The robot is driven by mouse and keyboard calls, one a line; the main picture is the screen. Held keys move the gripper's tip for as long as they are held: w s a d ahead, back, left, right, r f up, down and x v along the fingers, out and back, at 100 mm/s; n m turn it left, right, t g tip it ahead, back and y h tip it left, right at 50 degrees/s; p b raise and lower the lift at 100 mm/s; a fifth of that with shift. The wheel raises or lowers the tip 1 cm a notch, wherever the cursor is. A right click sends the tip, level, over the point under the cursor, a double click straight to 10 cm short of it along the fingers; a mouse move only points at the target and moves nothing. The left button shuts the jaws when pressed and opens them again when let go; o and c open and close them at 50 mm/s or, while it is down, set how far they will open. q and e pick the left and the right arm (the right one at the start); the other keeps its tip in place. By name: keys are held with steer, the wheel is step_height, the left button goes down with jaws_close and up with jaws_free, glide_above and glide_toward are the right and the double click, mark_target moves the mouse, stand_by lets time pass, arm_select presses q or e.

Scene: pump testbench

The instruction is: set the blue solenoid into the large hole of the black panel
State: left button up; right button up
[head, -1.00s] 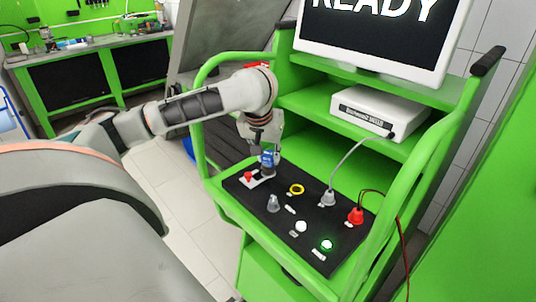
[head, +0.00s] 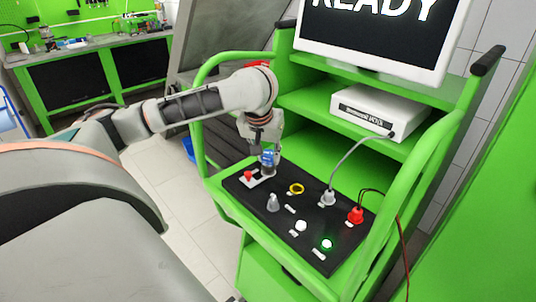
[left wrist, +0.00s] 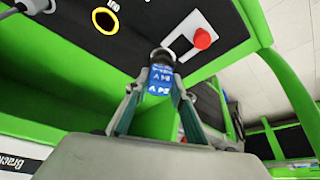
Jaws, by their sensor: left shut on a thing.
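The blue solenoid (head: 267,158) is held in my left gripper (head: 267,150), just above the far left part of the black panel (head: 275,217). In the left wrist view the solenoid (left wrist: 160,78) stands between the two fingers, with its blue label facing the camera and a dark rounded end pointing at the panel. The yellow-ringed large hole (head: 296,189) lies to the right of the solenoid in the head view. It shows as a dark opening with a yellow rim (left wrist: 105,20) in the left wrist view. The solenoid is apart from the hole. My right gripper is not in view.
A red button (head: 248,176) on a white plate sits beside the solenoid. A grey knob (head: 273,203), a grey plug with cable (head: 328,198), a red plug (head: 356,215), and a lit green button (head: 327,244) stand on the panel. Green rails (head: 205,140) flank the cart.

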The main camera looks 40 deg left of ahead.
arm_select(q)
steer(key=shift+f, duration=0.95)
stand_by(0.3)
steer(key=o, duration=1.4)
steer(key=shift+r, duration=4)
